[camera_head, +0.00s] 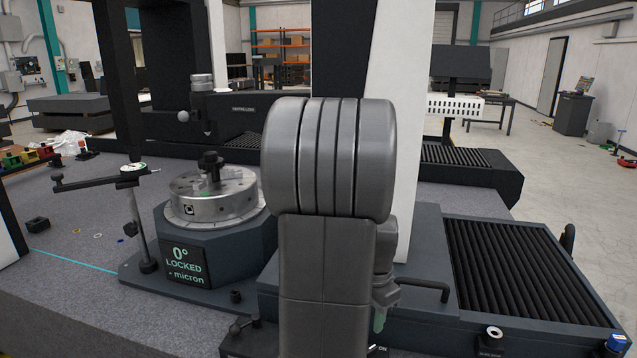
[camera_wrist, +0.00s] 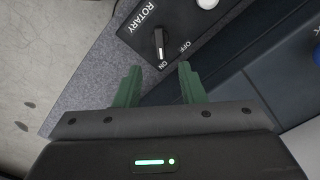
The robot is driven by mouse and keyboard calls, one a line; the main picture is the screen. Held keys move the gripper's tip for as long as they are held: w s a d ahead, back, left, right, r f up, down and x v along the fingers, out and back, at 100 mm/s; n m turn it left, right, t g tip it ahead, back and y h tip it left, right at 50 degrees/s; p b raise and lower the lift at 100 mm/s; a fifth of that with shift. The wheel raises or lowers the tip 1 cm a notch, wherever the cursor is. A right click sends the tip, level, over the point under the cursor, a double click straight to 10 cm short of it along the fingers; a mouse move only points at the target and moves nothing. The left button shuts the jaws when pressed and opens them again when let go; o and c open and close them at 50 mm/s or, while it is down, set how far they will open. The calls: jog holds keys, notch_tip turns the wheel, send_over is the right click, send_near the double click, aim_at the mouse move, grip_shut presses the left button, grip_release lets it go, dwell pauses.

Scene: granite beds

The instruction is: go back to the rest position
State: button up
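My gripper (camera_wrist: 159,67) shows in the wrist view with two green fingers spread apart and nothing between them. The panel reads ROTARY, with ON and OFF labels; the knob's white-marked end is by ON. I cannot tell the exact gap between fingers and knob. In the head view my arm stands upright in the middle, and a green finger (camera_head: 380,320) shows low beside it, pointing down. The knob is hidden there.
A rotary table (camera_head: 215,196) with a display (camera_head: 185,262) reading "0° LOCKED - micron" stands to the left of my arm. A dial indicator on a stand (camera_head: 133,170) is beside it. A black handle (camera_head: 425,288) and bellows (camera_head: 510,270) lie to the right.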

notch_tip(320, 180, down, 11)
jog(key=shift+r+b, duration=0.2)
jog(key=shift+b, duration=0.3)
jog(key=shift+r, duration=0.1)
notch_tip(320, 180, up, 14)
jog(key=p, duration=0.2)
notch_tip(320, 180, down, 14)
jog(key=shift+s+r+b, duration=0.1)
jog(key=shift+b, duration=0.9)
jog(key=n, duration=0.4)
jog(key=n+p, duration=0.1)
jog(key=n, duration=0.4)
jog(key=shift+n, duration=0.4)
